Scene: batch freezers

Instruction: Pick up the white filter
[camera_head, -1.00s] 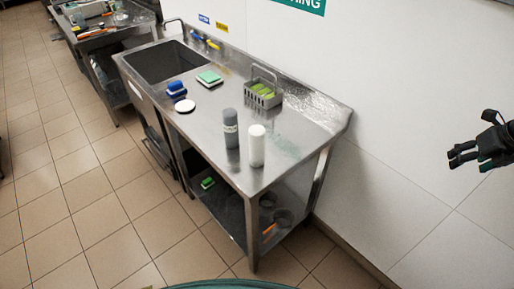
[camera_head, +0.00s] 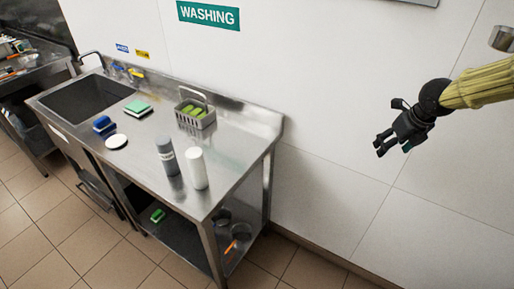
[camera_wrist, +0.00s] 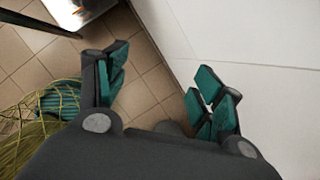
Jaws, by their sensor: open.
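A white upright cylinder (camera_head: 197,169) stands at the front right of the steel sink table (camera_head: 235,148), beside a grey labelled cylinder (camera_head: 167,155). A flat white disc (camera_head: 116,141) lies farther left on the same table. I cannot tell from the pictures which of the two white things is the filter. My gripper (camera_head: 381,144) is open and empty, in the air right of the table and before the white wall. In the wrist view its teal-padded fingers (camera_wrist: 160,78) stand apart with only floor and wall between them.
A sink (camera_head: 88,100) is at the table's left. A blue sponge (camera_head: 104,125), a green-topped sponge (camera_head: 137,107) and a metal basket (camera_head: 195,115) stand near the disc. The lower shelf holds a green item (camera_head: 158,215) and dark containers. A raised backsplash borders the wall.

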